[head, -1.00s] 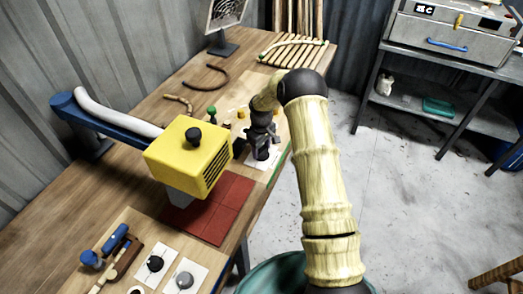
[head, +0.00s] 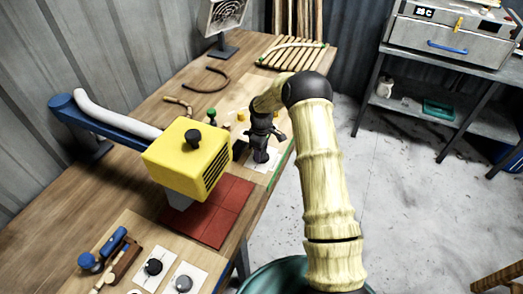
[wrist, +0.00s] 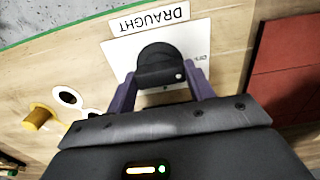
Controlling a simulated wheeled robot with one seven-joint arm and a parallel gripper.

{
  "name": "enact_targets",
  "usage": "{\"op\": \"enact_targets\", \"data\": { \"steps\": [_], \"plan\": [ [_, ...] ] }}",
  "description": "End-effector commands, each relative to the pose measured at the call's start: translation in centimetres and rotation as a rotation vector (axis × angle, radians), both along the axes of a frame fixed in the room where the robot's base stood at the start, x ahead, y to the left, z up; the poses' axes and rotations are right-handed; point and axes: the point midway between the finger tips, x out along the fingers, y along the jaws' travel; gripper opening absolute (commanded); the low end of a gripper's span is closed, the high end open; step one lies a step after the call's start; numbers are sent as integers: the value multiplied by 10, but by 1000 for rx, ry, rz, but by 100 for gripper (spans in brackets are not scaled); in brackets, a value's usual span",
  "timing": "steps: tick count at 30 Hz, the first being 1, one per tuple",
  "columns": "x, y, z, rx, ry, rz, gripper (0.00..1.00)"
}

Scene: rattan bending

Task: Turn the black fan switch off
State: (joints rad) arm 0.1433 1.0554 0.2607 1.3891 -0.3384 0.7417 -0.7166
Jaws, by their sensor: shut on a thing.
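A round black switch knob (wrist: 158,66) with a small white dot near its lower right edge sits on a white plate (wrist: 118,58) in the wrist view. In the head view my gripper (head: 261,156) points down over the bench's right edge and hides most of the knob. Small lettering on the plate is too small to read.
A yellow box-shaped head (head: 190,155) on a blue arm stands left of my gripper, above red tiles (head: 222,212). A black knob (head: 153,267) and a grey knob (head: 183,283) are on white plates at the front. A yellow peg (wrist: 38,117) is near my gripper.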

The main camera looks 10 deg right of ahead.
Motion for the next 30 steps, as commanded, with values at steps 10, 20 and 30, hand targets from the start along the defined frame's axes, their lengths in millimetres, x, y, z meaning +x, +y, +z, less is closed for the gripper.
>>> {"op": "enact_targets", "data": {
  "steps": [10,20,30],
  "plan": [
    [1,0,1,0,-2,0,75],
    [1,0,22,0,-5,-1,75],
    [2,-1,89,0,-7,-1,75]
  ]
}}
